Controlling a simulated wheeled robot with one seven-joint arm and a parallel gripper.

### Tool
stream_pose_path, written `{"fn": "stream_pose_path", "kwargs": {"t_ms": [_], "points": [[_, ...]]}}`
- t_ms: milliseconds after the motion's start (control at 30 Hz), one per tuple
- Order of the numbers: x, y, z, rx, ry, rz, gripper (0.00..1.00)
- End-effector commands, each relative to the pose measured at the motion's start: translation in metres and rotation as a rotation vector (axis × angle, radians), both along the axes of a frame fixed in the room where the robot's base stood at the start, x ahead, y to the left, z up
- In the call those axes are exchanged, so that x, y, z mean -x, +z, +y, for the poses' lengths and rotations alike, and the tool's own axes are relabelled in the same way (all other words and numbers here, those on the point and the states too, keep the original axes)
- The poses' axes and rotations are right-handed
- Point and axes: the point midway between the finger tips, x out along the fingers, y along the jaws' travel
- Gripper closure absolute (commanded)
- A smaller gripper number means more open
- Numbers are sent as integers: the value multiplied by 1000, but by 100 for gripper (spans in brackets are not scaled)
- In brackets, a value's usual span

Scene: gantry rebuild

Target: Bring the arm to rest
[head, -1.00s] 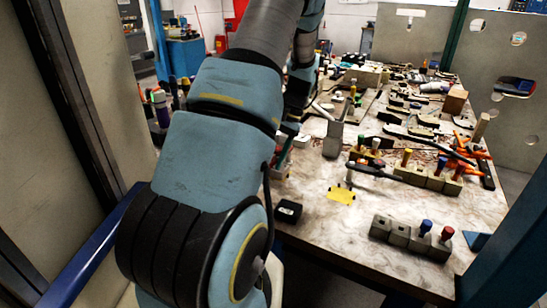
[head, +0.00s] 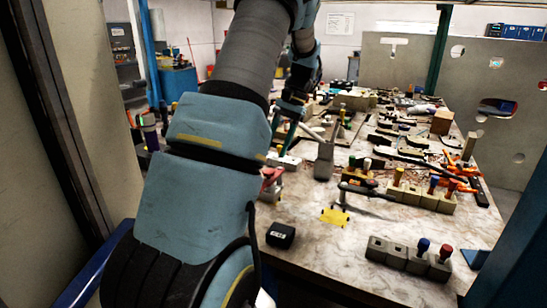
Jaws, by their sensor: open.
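My arm (head: 205,180) rises from the bottom left, bends at the top of the picture and comes down again over the left side of the workbench. My gripper (head: 284,132) hangs at the end of the dark wrist (head: 303,75), above the bench's left part. It is small in view and partly behind my own arm. Its jaws look apart, and I see nothing held between them. Whether it touches anything below cannot be told.
The workbench (head: 330,255) is crowded with tools towards the back. A black box (head: 280,235), a yellow marker (head: 334,217), a grey block row with coloured pegs (head: 408,255) and a tan block row (head: 420,196) stand nearer. The front middle is mostly bare. A perforated panel (head: 470,75) stands at the right.

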Motion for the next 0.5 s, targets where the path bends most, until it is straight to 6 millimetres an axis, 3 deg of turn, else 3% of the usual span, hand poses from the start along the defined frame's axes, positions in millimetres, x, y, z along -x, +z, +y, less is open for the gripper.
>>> {"fn": "stream_pose_path", "kwargs": {"t_ms": [333, 500], "points": [[2, 1, 1, 6, 3, -5, 53], [28, -2, 9, 75, 39, -66, 53]]}}
